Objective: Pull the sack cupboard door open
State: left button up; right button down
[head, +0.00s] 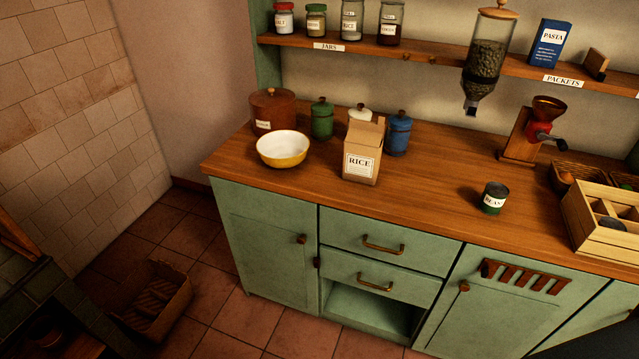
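Two green cupboard doors show in the head view, and no sack or label tells which is the sack cupboard door. The left door (262,245) looks shut, with a round wooden knob (301,239) near its upper right edge. The right door (490,310) also looks shut, with a small knob (464,286) near its upper left edge and a slotted wooden rack (526,277) across its top. The insides of both cupboards are hidden. Neither of my grippers is in view.
Between the doors are two drawers with handles (383,246) above an open recess (365,307). The wooden counter (425,185) holds a rice box (362,165), a yellow bowl (283,150) and canisters. A crate (155,300) sits on the tiled floor at left; floor before the left door is clear.

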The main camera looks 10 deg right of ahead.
aim_at(273, 238)
jog(key=i+l+u, duration=0.1)
jog(key=i+l, duration=0.55)
jog(key=i, duration=0.1)
